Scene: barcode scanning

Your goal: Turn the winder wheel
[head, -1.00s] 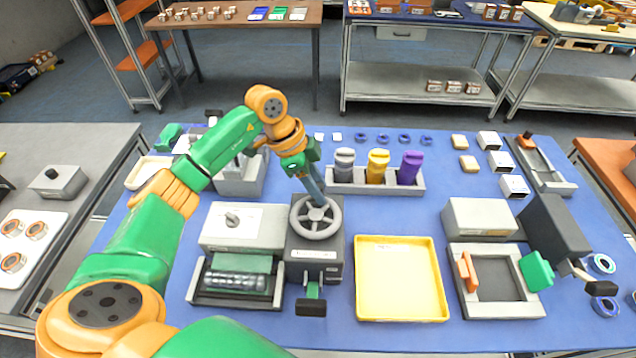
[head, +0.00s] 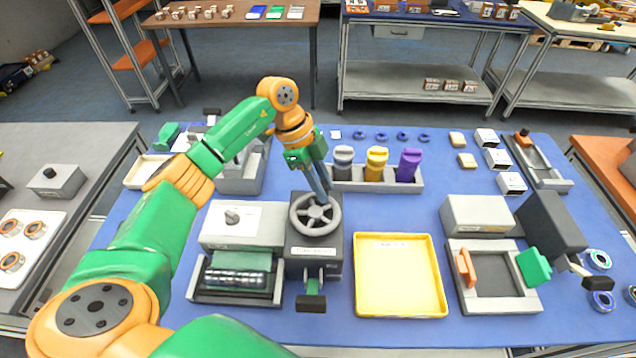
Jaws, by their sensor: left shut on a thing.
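The winder wheel (head: 315,216) is a grey spoked handwheel lying flat on top of a dark grey box (head: 314,262) at the middle of the blue table. My left gripper (head: 323,197) reaches down from above, its fingers at the far right part of the wheel's rim. It is shut on the wheel, and the exact contact is small in the picture. My right gripper does not show.
A white box with a knob (head: 243,222) and a roller tray (head: 235,279) stand left of the winder. A yellow tray (head: 400,275) lies to the right. Behind stands a grey rack (head: 431,186) with grey, yellow and purple items.

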